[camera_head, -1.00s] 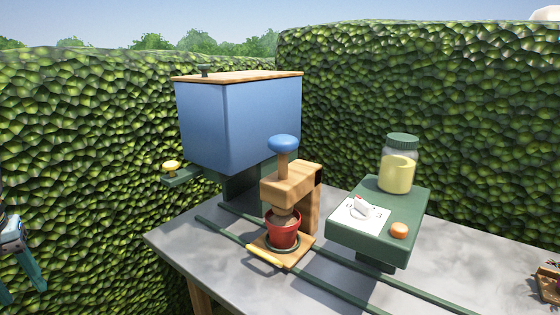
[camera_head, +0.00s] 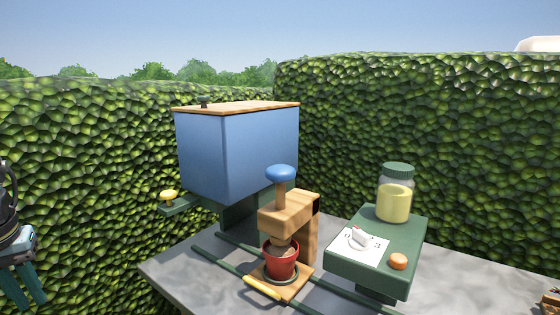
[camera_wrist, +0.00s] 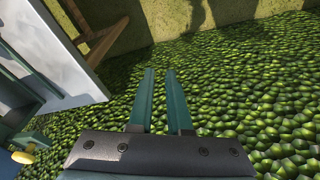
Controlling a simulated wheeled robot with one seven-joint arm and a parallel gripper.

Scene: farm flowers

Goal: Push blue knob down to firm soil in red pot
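The blue knob (camera_head: 280,173) tops an upright wooden post on a wooden press (camera_head: 290,212). The knob stands well above the press's block. The red pot (camera_head: 281,262) sits on the wooden base beneath the block, with the post's lower end at its mouth. My gripper (camera_head: 32,300) is at the far left edge of the head view, away from the press and off the table. In the wrist view its two teal fingers (camera_wrist: 162,100) are apart with nothing between them. The knob and pot are not in the wrist view.
A blue bin (camera_head: 235,150) with a yellow knob (camera_head: 168,195) stands behind left. A green dispenser (camera_head: 375,245) with a jar, dial and orange button stands right. Green rails (camera_head: 222,259) cross the grey table (camera_head: 470,285). Hedges (camera_head: 420,120) enclose the back.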

